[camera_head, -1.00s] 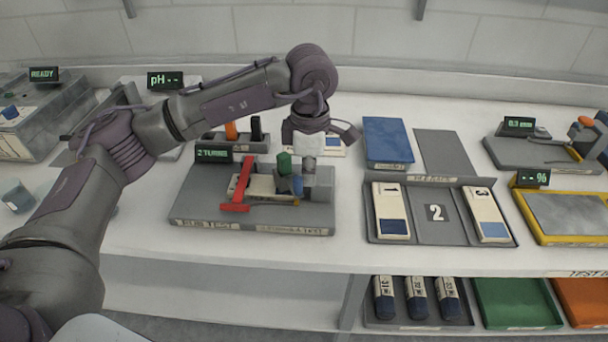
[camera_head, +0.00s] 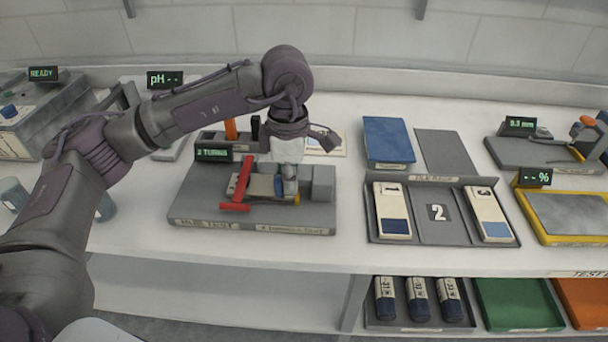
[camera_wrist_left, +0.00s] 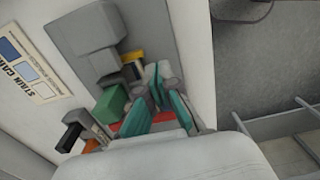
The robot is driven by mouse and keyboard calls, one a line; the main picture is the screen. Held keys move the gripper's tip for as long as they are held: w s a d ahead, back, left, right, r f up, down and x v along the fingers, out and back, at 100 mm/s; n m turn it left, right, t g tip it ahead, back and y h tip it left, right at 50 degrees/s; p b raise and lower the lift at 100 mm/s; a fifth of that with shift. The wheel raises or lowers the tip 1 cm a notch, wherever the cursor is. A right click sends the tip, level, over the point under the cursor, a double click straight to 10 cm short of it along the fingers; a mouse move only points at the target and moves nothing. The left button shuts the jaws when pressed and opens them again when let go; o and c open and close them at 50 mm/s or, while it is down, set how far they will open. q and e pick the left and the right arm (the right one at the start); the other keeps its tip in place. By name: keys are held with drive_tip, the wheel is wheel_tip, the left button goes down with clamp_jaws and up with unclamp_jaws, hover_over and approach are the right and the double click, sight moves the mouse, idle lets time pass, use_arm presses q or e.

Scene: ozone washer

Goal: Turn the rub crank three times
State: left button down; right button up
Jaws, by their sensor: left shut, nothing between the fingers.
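The rub test rig is a grey base (camera_head: 200,207) with a red bar (camera_head: 246,182), a pale pad and a grey block at its right end. Its display (camera_head: 213,153) appears to read 2 turns. My left gripper (camera_head: 290,192) is shut and empty, pointing down over the rig beside the grey block. A blue piece (camera_head: 279,187) shows by its fingers. A green block (camera_wrist_left: 111,103), perhaps the crank knob, shows beside the fingers (camera_wrist_left: 160,105) in the left wrist view; the gripper hides it in the head view. Contact cannot be told. My right gripper is out of view.
A holder with orange and black items (camera_head: 231,130) stands behind the rig. A tray with numbered cards (camera_head: 438,232) lies to the right, with a blue block (camera_head: 388,140) behind it. A yellow-framed plate (camera_head: 570,213) is farther right. The table front is clear.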

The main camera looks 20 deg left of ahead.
use_arm(q)
drive_tip(key=shift+s+a, duration=0.15)
drive_tip(key=shift+a, duration=0.3)
drive_tip(key=shift+s+a+b, duration=0.35)
drive_tip(key=shift+a+b, duration=0.05)
drive_tip(key=shift+a, duration=0.3)
drive_tip(key=shift+a+b, duration=0.3)
drive_tip(key=shift+a, duration=0.9)
